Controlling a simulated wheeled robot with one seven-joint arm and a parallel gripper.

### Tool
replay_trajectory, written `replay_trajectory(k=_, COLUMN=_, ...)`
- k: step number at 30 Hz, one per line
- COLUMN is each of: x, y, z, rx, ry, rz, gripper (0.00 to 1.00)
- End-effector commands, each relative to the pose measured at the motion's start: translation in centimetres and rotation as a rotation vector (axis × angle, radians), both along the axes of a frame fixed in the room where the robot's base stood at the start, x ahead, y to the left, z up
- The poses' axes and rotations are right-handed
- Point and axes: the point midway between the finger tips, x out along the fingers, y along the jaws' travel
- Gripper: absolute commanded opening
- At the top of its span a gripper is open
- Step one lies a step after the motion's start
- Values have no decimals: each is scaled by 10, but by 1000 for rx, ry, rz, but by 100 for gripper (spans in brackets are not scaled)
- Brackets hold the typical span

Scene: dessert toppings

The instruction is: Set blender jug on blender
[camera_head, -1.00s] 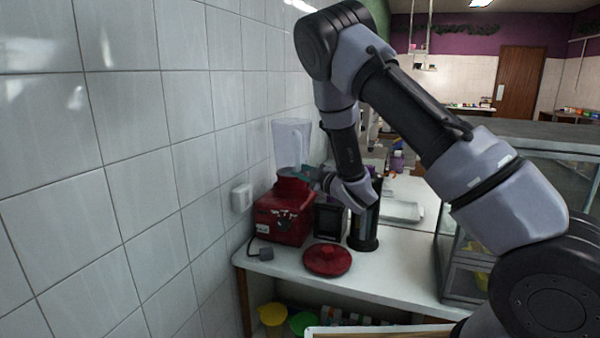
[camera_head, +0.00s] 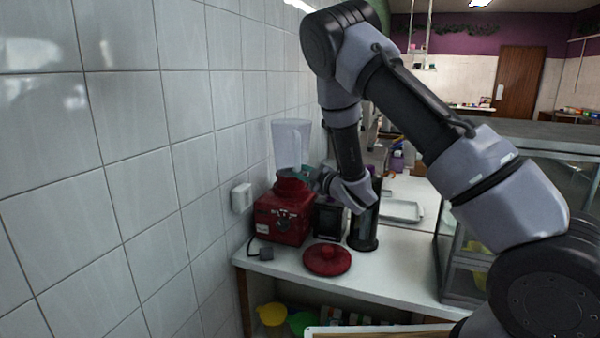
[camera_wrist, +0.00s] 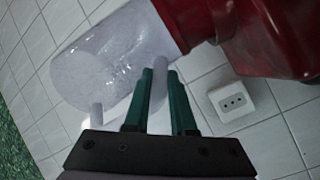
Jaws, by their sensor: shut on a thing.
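The blender jug (camera_head: 291,145), clear with a red base collar, stands upright at the top of the red blender (camera_head: 283,217). Its collar meets the top of the blender; I cannot tell whether it is fully seated. My gripper (camera_head: 305,172) is at the jug's lower right side, shut on it. In the wrist view, the green fingers (camera_wrist: 160,95) close on the jug's handle beside the jug body (camera_wrist: 110,60). The blender's red body (camera_wrist: 265,35) fills the upper right there.
A red lid (camera_head: 327,259) lies on the white counter (camera_head: 375,275) in front of the blender. A black cylinder (camera_head: 364,225) and a dark box (camera_head: 328,220) stand right of the blender. The tiled wall (camera_head: 130,170) with a socket (camera_head: 241,198) is close on the left.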

Motion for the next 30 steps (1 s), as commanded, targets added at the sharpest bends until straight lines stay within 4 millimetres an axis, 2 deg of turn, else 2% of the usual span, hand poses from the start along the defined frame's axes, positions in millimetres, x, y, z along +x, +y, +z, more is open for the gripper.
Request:
replay_trajectory(k=20, x=1, y=0, z=-10, rx=1, ry=-4, rz=0, gripper=0)
replay_trajectory(k=21, x=1, y=0, z=-11, rx=1, ry=-4, rz=0, gripper=27)
replay_trajectory(k=22, x=1, y=0, z=-10, rx=1, ry=-4, rz=0, gripper=36)
replay_trajectory(k=30, x=0, y=0, z=-13, rx=-1, ry=3, rz=0, gripper=36)
